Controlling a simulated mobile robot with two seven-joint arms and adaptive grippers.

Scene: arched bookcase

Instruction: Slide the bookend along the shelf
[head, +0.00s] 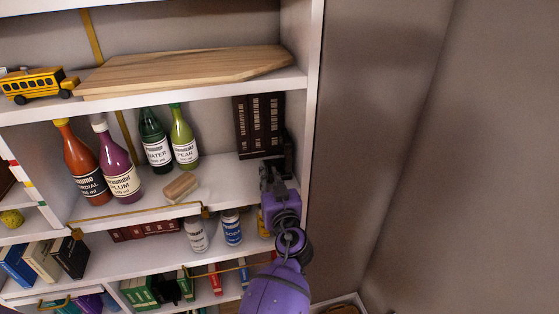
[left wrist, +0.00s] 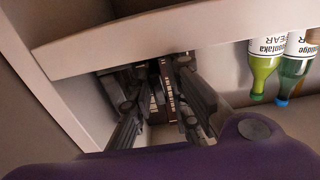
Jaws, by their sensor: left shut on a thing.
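Dark brown books (head: 258,122) stand upright at the right end of the bottle shelf (head: 225,180). A dark bookend (head: 287,152) shows against their right side, near the bookcase's side wall; its lower part is hidden by my gripper. My left gripper (head: 272,172) reaches in from the front below the books and is shut on the bookend. In the left wrist view, my left gripper (left wrist: 152,82) has its fingers around a dark piece in front of the books (left wrist: 168,92); the exact contact is hard to see. My right gripper is not in view.
Several bottles (head: 122,180) and a tan block (head: 181,187) stand left on the same shelf. A wooden board (head: 185,70) lies on the shelf above. A brass rail (head: 140,213) edges the shelf. Cans (head: 232,228) stand below. Shelf between bottles and books is clear.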

